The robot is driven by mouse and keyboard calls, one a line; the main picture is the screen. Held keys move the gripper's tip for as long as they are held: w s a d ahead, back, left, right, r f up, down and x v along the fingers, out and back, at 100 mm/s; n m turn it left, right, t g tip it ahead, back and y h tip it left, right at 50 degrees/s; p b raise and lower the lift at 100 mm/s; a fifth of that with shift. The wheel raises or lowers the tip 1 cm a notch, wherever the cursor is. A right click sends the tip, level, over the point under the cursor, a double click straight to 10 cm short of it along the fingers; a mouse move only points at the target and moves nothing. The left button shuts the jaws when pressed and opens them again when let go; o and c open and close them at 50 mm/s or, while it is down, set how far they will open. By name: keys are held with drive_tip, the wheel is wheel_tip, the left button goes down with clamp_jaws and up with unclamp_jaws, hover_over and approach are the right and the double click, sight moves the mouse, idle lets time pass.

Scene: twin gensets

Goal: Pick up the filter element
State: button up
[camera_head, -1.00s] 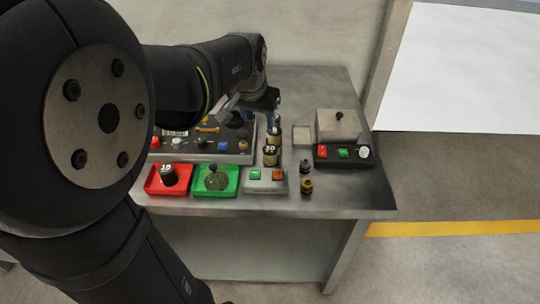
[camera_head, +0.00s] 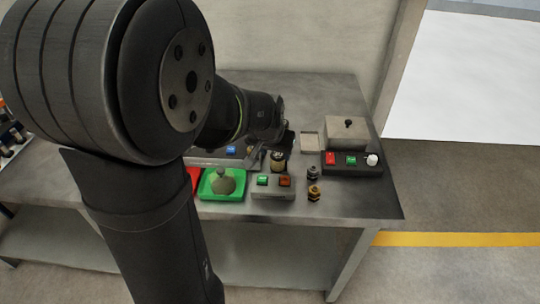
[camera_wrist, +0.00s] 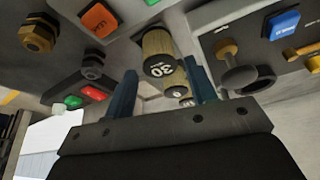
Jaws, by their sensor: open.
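A tan filter element (camera_wrist: 159,52) with a black end marked 30 shows in the wrist view, ahead of my gripper (camera_wrist: 162,84) and between the lines of its two blue fingers. The fingers are apart and nothing is held. A smaller-looking, similar element (camera_wrist: 178,91) shows beyond, also between the fingers. In the head view one element (camera_head: 278,160) stands on the table just in front of my gripper (camera_head: 284,136). My arm hides what stands behind it, and I cannot tell whether the fingers touch an element.
A button box (camera_head: 272,186) and brass and dark fittings (camera_head: 313,192) stand close in front. A green tray (camera_head: 222,184) holds a rounded part, beside a mostly hidden red tray (camera_head: 194,178). A lidded box (camera_head: 347,132) and a black switch panel (camera_head: 351,163) stand at right.

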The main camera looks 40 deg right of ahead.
sight(277, 156)
drive_tip(key=shift+x, duration=3)
drive_tip(key=shift+d, duration=0.2)
drive_tip(key=c, duration=0.7)
